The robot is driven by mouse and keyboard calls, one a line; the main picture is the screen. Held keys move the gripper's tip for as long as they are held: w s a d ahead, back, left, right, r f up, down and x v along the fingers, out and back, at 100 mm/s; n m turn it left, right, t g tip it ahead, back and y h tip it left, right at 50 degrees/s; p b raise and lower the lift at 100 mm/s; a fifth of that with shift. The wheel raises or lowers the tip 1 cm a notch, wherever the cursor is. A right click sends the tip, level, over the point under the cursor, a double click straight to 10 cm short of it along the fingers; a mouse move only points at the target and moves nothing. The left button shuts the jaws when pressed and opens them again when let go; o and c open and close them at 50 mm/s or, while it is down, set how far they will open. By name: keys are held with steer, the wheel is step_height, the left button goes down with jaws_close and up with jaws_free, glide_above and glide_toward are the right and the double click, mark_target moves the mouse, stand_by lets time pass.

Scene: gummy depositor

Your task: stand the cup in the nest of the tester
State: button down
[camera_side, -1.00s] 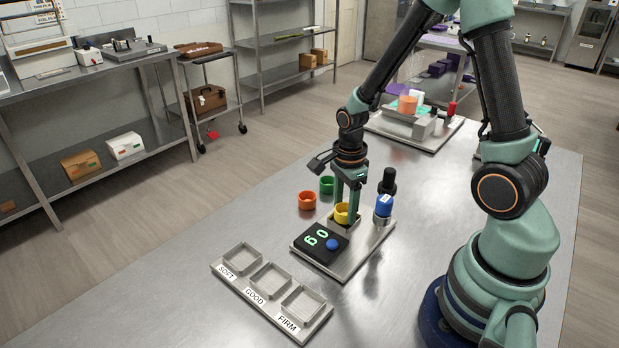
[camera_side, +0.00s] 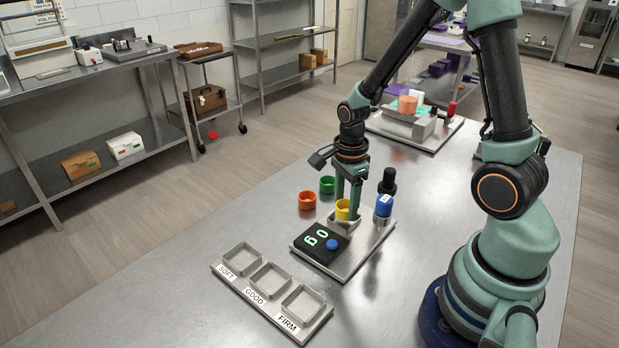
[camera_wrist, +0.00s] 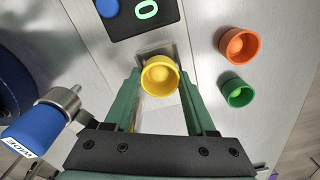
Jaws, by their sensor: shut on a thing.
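My gripper (camera_side: 346,208) is shut on the yellow cup (camera_side: 343,210), over the tester's plate (camera_side: 346,268). In the wrist view the yellow cup (camera_wrist: 160,75) sits between the green fingers, with a yellow rounded piece inside. The square metal nest (camera_side: 344,225) shows just below the cup in the side view. In the wrist view the nest (camera_wrist: 155,49) is partly hidden behind the cup. The cup looks upright and slightly above the nest, but I cannot tell the exact gap. The tester's black display (camera_side: 320,243) shows lit green digits beside a blue button (camera_side: 333,244).
An orange-red cup (camera_side: 307,201) and a green cup (camera_side: 327,184) stand left of the tester. A blue-capped part (camera_side: 383,205) and a black knob (camera_side: 388,181) are close on its right. A tray with SOFT, GOOD and FIRM compartments (camera_side: 268,298) lies in front.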

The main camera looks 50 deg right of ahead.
steer(key=shift+f, duration=0.35)
steer(key=shift+f, duration=0.35)
steer(key=shift+a, duration=0.1)
stand_by(1.3)
steer(key=shift+w+r, duration=0.1)
steer(key=shift+r, duration=0.05)
steer(key=shift+r, duration=0.6)
steer(key=shift+f, duration=0.45)
stand_by(0.6)
steer(key=shift+f, duration=0.3)
